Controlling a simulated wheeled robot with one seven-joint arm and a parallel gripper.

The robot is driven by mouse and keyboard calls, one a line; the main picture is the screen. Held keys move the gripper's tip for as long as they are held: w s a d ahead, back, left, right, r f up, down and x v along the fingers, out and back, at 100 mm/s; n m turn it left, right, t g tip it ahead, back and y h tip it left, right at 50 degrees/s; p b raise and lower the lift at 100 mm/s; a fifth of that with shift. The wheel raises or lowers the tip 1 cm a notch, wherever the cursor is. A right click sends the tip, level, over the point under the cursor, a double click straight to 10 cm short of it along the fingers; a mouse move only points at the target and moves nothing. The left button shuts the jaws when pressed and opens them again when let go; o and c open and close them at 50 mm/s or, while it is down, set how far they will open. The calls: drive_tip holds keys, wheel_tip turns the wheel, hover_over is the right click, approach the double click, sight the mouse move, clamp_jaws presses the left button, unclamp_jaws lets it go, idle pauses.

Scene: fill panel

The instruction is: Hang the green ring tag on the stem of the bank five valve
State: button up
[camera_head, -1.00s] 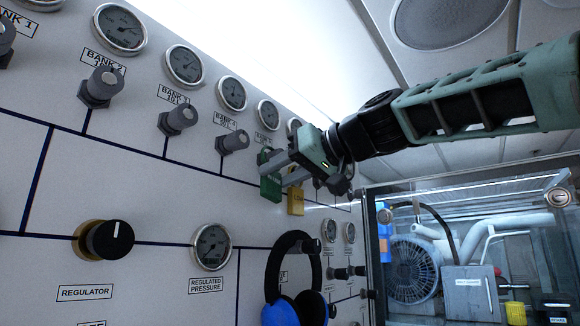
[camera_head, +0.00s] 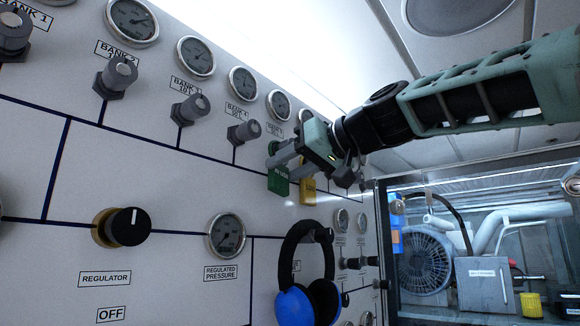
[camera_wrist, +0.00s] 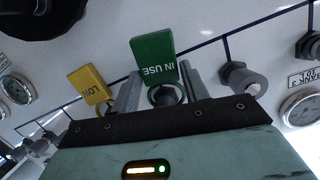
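The green tag (camera_head: 278,180), marked IN USE, is at the bank five valve, beneath the bank five gauge (camera_head: 278,104). It also shows in the wrist view (camera_wrist: 153,58), just beyond my fingertips. My gripper (camera_head: 289,162) is at this valve, its two fingers apart. In the wrist view my gripper (camera_wrist: 158,82) has one finger on each side of a round dark-centred part (camera_wrist: 167,95). No finger appears closed on the tag. My fingers hide most of the valve in the head view, so I cannot tell how the ring sits on the stem.
A yellow tag (camera_head: 308,190) hangs close on the right, also in the wrist view (camera_wrist: 90,85). The bank four valve (camera_head: 244,132) is on the left. Blue headphones (camera_head: 308,300) hang below. The regulator knob (camera_head: 122,227) is lower left.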

drive_tip(key=o, duration=0.3)
drive_tip(key=b+v, duration=0.6)
drive_tip(key=v, duration=1.1)
drive_tip(key=shift+d, duration=0.2)
